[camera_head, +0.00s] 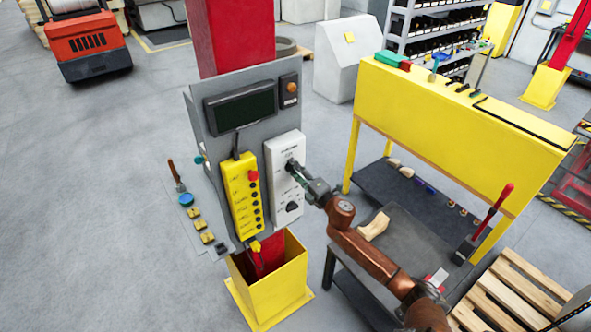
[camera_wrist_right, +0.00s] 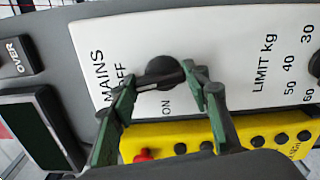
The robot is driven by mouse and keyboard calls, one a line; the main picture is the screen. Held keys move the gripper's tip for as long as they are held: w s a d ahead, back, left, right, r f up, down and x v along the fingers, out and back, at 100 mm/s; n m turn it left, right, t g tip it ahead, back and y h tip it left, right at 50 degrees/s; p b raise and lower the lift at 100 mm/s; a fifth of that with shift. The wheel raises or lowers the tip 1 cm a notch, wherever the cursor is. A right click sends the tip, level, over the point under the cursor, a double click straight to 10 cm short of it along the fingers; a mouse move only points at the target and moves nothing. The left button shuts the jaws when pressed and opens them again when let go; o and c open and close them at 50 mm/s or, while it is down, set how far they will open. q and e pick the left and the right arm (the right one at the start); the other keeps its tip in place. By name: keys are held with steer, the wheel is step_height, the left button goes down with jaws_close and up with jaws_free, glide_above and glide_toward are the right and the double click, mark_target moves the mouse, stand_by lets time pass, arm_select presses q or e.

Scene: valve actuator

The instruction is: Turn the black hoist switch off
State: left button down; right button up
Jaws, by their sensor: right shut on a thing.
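The black hoist switch (camera_wrist_right: 160,72) is a round knob with a raised bar on a white panel (camera_head: 287,150), marked MAINS, OFF and ON in the right wrist view. Its bar reaches left and slightly down, between the OFF and ON lettering; I cannot tell its exact setting. My right gripper (camera_head: 298,168) reaches the panel from the right in the head view. Its green-grey fingers are shut on the switch, one on each side in the right wrist view (camera_wrist_right: 178,84). The fingers partly hide the knob in the head view. My left gripper is out of view.
A lower black knob (camera_head: 292,207), marked LIMIT kg, is on the same panel. A yellow button box (camera_head: 243,195) with a red button hangs beside it, below a dark screen (camera_head: 240,108). A yellow bench (camera_head: 460,115) and a dark cart (camera_head: 400,250) stand to the right.

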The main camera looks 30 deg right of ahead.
steer(key=shift+d+m, duration=0.1)
steer(key=shift+m, duration=0.6)
steer(key=o, duration=1.2)
steer(key=shift+c, duration=0.2)
steer(key=s, duration=1.2)
steer(key=shift+d, duration=0.45)
